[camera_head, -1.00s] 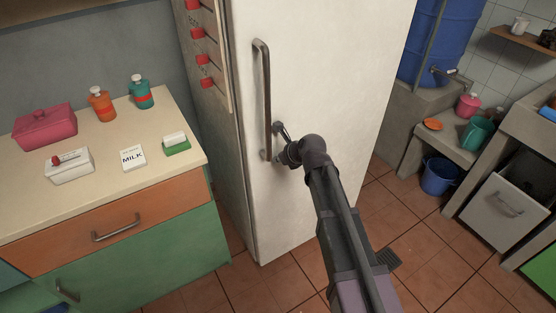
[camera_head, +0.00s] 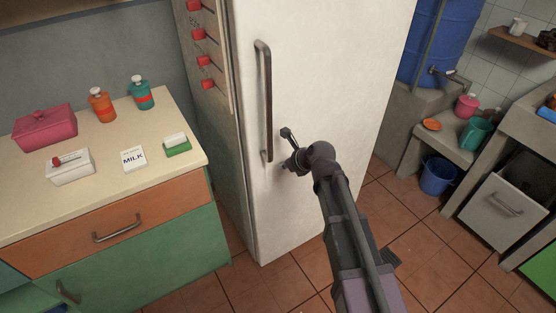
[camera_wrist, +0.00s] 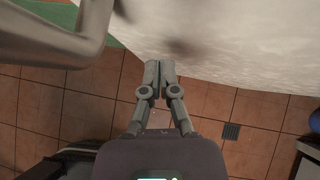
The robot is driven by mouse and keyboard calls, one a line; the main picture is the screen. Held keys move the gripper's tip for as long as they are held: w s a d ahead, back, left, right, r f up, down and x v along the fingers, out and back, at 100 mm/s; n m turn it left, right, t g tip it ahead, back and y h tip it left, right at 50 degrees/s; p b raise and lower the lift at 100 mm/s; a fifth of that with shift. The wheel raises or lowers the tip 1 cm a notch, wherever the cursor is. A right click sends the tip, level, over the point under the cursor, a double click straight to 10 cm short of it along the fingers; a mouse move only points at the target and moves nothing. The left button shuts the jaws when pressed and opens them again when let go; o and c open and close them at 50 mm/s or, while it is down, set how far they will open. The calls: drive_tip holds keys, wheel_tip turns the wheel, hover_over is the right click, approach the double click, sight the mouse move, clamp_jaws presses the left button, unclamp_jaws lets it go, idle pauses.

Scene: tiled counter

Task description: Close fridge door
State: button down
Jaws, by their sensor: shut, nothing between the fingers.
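The white fridge door (camera_head: 320,85) stands upright in the middle of the head view and looks flush with the fridge body, with no clear gap seen. Its long grey handle (camera_head: 265,100) runs down the door's left side. My gripper (camera_head: 287,135) is in front of the door, just right of the handle's lower end. In the wrist view my gripper (camera_wrist: 159,68) is shut and empty, its fingertips close to the white door surface (camera_wrist: 235,40). I cannot tell whether the tips touch the door. The handle also shows large and near at the upper left of the wrist view (camera_wrist: 50,45).
A counter (camera_head: 190,150) with bottles, a milk carton and boxes stands left of the fridge. A blue barrel (camera_head: 437,45), a blue bucket (camera_head: 438,176) and a sink unit are at the right. Tiled floor (camera_head: 425,240) is open in front.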

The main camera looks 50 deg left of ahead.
drive_tip(key=s+p+v, duration=0.2)
drive_tip(key=p+v, duration=0.5)
drive_tip(key=v, duration=0.3)
drive_tip(key=shift+d, duration=0.5)
drive_tip(key=shift+f, duration=0.15)
drive_tip(key=w+d+n+t+h+p, duration=0.1)
drive_tip(key=w+d+n+h+p, duration=0.3)
drive_tip(key=d, duration=0.6)
drive_tip(key=w+d+r+n+y+b, duration=0.1)
drive_tip(key=w+d+n, duration=0.1)
drive_tip(key=w+d, duration=0.65)
drive_tip(key=w+d+n+t+h+p, duration=0.1)
drive_tip(key=w+d+n+h+p, duration=0.2)
drive_tip(key=d, duration=0.8)
drive_tip(key=d+r+n+h+p, duration=0.1)
drive_tip(key=d+n, duration=0.3)
drive_tip(key=d, duration=1.1)
drive_tip(key=d+r+n+g+h+p, duration=0.1)
drive_tip(key=d+n, duration=0.3)
drive_tip(key=d, duration=1.1)
drive_tip(key=shift+s+r+h+p, duration=0.25)
drive_tip(key=shift+r+h+p, duration=0.15)
drive_tip(key=shift+r+p, duration=0.15)
drive_tip(key=shift+d, duration=0.1)
